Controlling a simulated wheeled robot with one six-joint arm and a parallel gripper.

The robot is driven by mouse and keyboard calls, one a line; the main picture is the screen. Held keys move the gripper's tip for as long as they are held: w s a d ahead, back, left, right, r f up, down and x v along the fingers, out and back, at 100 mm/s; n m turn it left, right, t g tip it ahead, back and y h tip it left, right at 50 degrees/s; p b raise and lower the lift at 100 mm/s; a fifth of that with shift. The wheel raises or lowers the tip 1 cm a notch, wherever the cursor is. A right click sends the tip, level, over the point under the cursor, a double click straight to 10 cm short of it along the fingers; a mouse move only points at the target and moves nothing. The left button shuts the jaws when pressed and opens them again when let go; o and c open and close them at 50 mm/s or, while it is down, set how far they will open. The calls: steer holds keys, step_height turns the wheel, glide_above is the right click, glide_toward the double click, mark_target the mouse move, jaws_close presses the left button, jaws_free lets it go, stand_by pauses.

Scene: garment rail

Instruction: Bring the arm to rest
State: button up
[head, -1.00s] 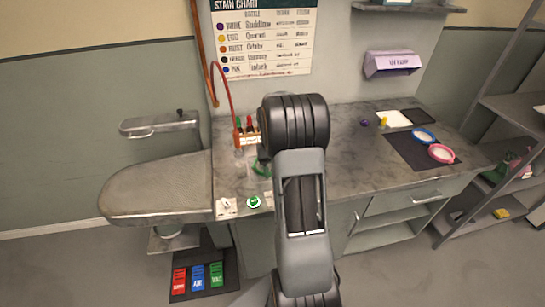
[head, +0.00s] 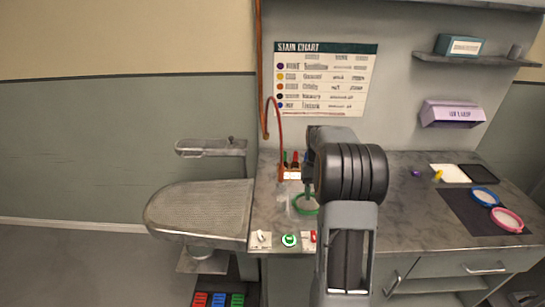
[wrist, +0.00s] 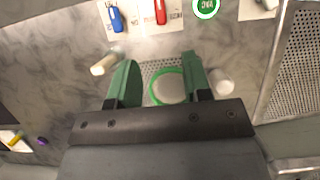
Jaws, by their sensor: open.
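My gripper (wrist: 160,80) shows in the wrist view with its two green fingers spread apart and nothing between their tips. It is above the grey worktop (head: 412,205). A green-rimmed round hoop (wrist: 168,87) lies beyond and between the fingers, over a perforated plate; I cannot tell its exact distance from them. The hoop also shows in the head view (head: 307,206), partly hidden by my arm. In the head view my arm stands in front of the counter and its dark joint covers part of the worktop.
A pressing board (head: 200,208) extends left of the counter. A green button (head: 289,240) sits at the front edge, and a rack of coloured bottles (head: 291,172) stands at the back. Blue (head: 485,197) and pink (head: 508,219) hoops lie on a dark mat at right. A shelf (head: 478,60) hangs above.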

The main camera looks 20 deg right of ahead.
steer(key=shift+w, duration=0.1)
steer(key=s+a+r+n+t, duration=0.1)
steer(key=s+a+r+t, duration=0.1)
steer(key=s+a, duration=0.2)
steer(key=s+a+r+n+t+h, duration=0.1)
steer(key=s+a+r+n+t, duration=0.1)
steer(key=a, duration=0.8)
steer(key=s+a+r+n+t, duration=0.2)
steer(key=s+a+t, duration=0.2)
steer(key=s+a, duration=0.2)
steer(key=shift+s+a+h, duration=0.15)
steer(key=shift+a+h, duration=0.25)
steer(key=shift+a, duration=0.05)
